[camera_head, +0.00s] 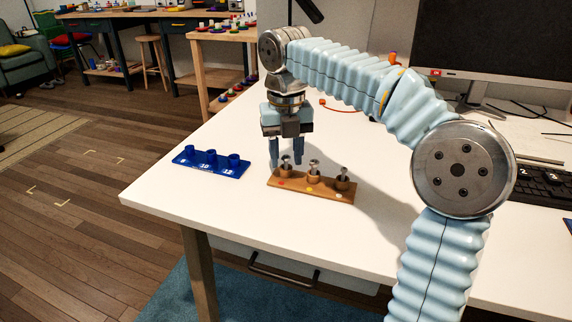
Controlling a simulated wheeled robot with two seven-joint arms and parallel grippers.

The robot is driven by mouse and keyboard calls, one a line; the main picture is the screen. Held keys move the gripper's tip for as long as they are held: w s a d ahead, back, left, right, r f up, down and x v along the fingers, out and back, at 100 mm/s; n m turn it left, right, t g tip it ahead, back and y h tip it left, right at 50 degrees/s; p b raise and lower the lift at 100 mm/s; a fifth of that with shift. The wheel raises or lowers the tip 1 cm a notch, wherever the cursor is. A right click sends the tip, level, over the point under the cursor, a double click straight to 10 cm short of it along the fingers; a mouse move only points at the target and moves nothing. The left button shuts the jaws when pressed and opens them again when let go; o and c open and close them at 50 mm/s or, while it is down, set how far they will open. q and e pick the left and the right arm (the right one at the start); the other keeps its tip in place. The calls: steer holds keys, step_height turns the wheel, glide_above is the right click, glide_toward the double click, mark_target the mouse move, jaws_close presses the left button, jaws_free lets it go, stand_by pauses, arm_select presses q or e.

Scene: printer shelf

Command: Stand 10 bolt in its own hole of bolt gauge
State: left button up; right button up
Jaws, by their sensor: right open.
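The blue bolt gauge (212,169) lies on the white table at the left, with several raised round holes and light numbers along its front. No bolt shows standing in it. A brown wooden rack (325,190) lies to its right and holds three metal bolts upright: a left one (286,161), a middle one (314,165) and a right one (343,172). I cannot read which bolt is the 10. My right gripper (286,161) is open, pointing down at the left bolt, its fingers around or just behind that bolt's head. My left gripper is not in view.
The white table (235,220) is bare in front of the gauge and rack, with its front edge close by. A monitor (490,45), keyboard (545,180) and cables stand at the right. My right arm crosses above the table.

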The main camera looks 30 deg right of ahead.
jaws_close()
